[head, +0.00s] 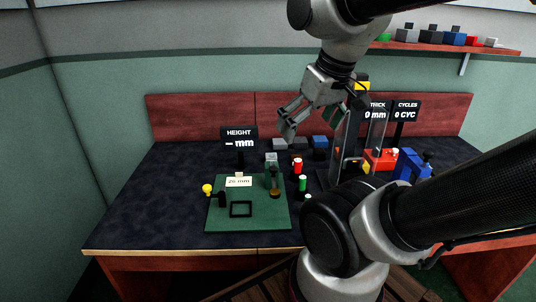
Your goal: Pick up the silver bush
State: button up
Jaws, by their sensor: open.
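My gripper (308,122) hangs open and empty in the air above the back half of the bench, pointing down and left. I cannot make out the silver bush for sure. Small upright pieces stand in a row below the gripper: a red one (297,167), a green one (303,183) and a pale-topped one (308,197), partly cut off from view by my arm. A grey-green fixture (271,160) stands at the back of the green mat (260,215), with a brass-coloured piece (275,190) in front of it.
The dark bench (150,205) is clear on the left. A yellow knob (207,188), a black square frame (241,209) and a height sign (239,133) are near the mat. A clear-sided press (350,135), red box (380,160) and blue device (408,166) stand right. My arm hides the front right.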

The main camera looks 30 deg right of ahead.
aim_at(272, 156)
jog(key=z, duration=0.75)
